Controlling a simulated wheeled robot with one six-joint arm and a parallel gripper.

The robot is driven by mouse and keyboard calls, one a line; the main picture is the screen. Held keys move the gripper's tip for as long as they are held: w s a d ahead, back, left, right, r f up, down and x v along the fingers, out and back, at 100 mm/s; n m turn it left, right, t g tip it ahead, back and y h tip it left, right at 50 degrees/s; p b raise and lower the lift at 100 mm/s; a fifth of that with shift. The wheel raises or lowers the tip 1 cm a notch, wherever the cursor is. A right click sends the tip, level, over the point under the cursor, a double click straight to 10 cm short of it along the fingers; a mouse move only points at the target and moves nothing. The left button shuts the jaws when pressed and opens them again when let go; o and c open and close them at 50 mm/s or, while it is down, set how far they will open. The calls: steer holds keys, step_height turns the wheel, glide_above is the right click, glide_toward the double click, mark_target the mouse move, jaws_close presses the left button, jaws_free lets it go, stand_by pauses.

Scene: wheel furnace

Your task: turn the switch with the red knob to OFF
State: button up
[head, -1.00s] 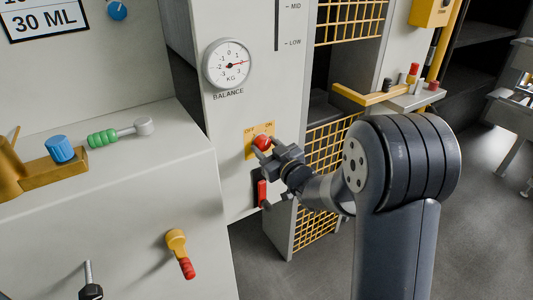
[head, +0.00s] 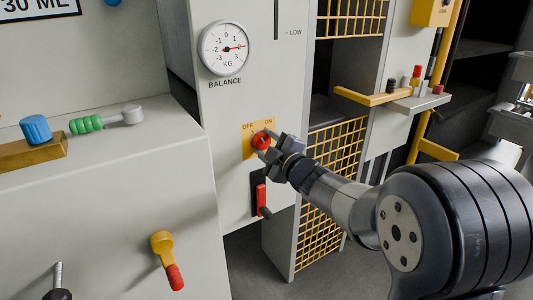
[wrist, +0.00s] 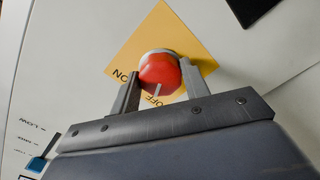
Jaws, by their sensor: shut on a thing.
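The red knob (head: 261,141) sits on a yellow plate (head: 249,150) on the grey panel, below the balance dial. The plate reads OFF at left and ON at right in the head view. My gripper (head: 267,147) reaches in from the right and is shut on the knob. In the wrist view my gripper's fingers (wrist: 160,80) stand on both sides of the red knob (wrist: 158,69). A white mark on the knob points toward the OFF lettering there. The fingers and gripper body partly hide the plate.
A red-handled lever (head: 261,198) sits just below the knob. The balance dial (head: 226,48) is above. A yellow mesh (head: 335,155) and a shelf (head: 420,101) are at the right. A grey cabinet with a yellow-and-red lever (head: 165,258) stands at the left.

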steer(key=shift+f+n+b, duration=0.1)
steer(key=shift+n+b, duration=0.35)
steer(key=shift+n, duration=0.45)
steer(key=o, duration=1)
steer(key=shift+s, duration=0.1)
steer(key=p+v, duration=0.2)
steer(key=v, duration=0.8)
steer(key=shift+s+d, duration=0.25)
